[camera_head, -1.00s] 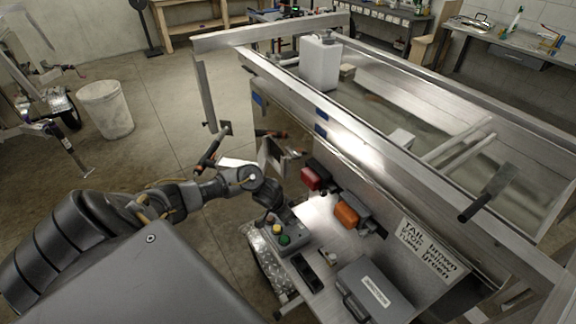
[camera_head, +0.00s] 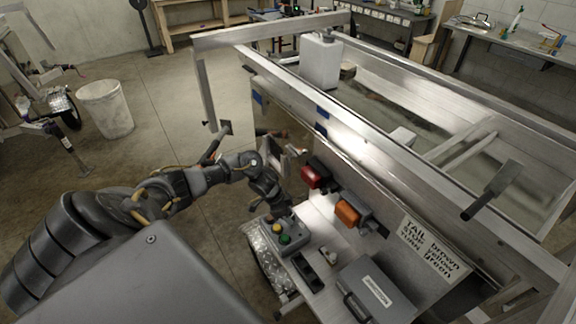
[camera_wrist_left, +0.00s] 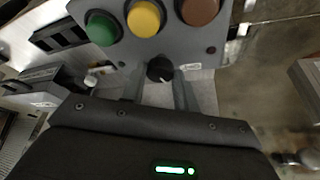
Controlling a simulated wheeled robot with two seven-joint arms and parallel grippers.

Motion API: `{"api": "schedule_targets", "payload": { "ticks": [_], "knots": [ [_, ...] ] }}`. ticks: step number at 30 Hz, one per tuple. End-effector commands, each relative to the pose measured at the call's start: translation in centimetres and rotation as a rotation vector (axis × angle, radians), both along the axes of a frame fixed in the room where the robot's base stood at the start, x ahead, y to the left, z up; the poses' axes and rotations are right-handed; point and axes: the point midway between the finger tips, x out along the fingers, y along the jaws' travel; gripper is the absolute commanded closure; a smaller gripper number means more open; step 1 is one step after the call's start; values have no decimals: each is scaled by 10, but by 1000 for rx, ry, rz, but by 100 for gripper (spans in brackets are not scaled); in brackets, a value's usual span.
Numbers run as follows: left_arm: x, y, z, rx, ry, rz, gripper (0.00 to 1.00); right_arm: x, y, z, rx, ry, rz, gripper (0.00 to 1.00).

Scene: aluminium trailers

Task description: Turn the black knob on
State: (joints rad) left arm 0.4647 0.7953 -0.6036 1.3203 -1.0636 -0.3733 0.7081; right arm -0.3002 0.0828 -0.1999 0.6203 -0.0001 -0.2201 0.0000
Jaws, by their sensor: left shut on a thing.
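A grey control box (camera_head: 300,222) stands on the metal surface by the trailer's side; in the wrist view (camera_wrist_left: 120,58) its green (camera_wrist_left: 103,28), yellow (camera_wrist_left: 144,18) and brown (camera_wrist_left: 198,9) buttons show. The black knob (camera_wrist_left: 160,69) is on the same panel, below the yellow button in that view, with a pale mark on its near edge. My left gripper (camera_wrist_left: 159,77) is shut on the knob, one finger on each side. In the head view the left hand (camera_head: 268,186) is just above the box, and I cannot make out the knob there.
Red (camera_head: 316,174) and orange (camera_head: 350,213) lamps sit right of the hand. A grey case (camera_head: 375,290), a black switch strip (camera_head: 307,272) and a lettered sign (camera_head: 430,249) lie nearby. The trailer frame (camera_head: 400,155) rises behind. Open floor lies to the left.

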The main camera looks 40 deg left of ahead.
Motion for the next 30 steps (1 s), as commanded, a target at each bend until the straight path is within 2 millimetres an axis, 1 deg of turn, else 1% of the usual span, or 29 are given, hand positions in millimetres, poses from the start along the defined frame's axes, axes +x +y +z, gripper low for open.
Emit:
{"api": "schedule_targets", "payload": {
  "ticks": [1, 8, 21, 24, 30],
  "knots": [
    [2, 1, -2, 1, -2, -42, 93, 0, 0, -6, 0, 0, 0, 57],
    [4, 2, -4, 1, -3, -260, 93, 0, 2, -24, 3, 0, -1, 57],
    [8, 4, -4, 2, -2, -675, 93, 0, 5, -68, 5, 0, -2, 57],
    [9, 3, -3, 3, -2, -761, 93, 0, 5, -74, 5, 0, -2, 57],
    [9, 3, -1, 2, 0, -905, 93, 0, 4, -80, 5, 0, -2, 57]
  ]
}}
